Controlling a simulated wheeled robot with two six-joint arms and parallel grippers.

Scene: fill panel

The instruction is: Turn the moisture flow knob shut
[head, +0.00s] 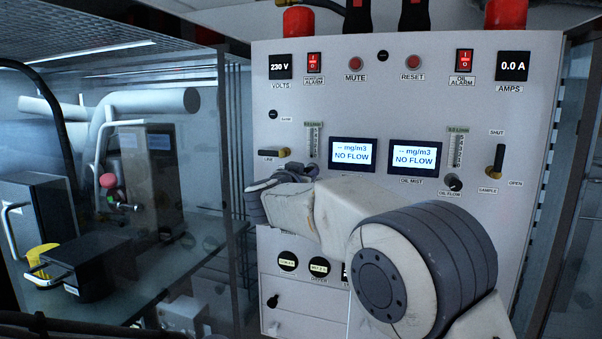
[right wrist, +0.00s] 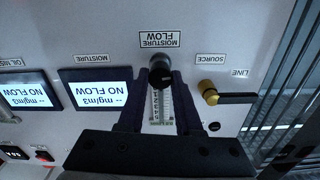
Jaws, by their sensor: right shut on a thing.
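The moisture flow knob (right wrist: 161,68) is a round black knob on the grey panel, beside its "MOISTURE FLOW" label (right wrist: 160,40), which reads upside down in the right wrist view. My right gripper (right wrist: 160,78) is shut on the knob, one dark finger on each side. In the head view my right arm crosses the panel, and the right gripper (head: 283,180) is at the panel's left part, its wrist hiding most of the knob area. The moisture display (head: 353,152) reads "NO FLOW". My left gripper is not in view.
A brass-and-black source handle (right wrist: 211,92) sits close to the gripper, pointing toward "LINE". The oil flow knob (head: 453,182) and the sample handle (head: 497,160) are farther right on the panel (head: 400,70). A glass-fronted cabinet (head: 150,240) stands to the left.

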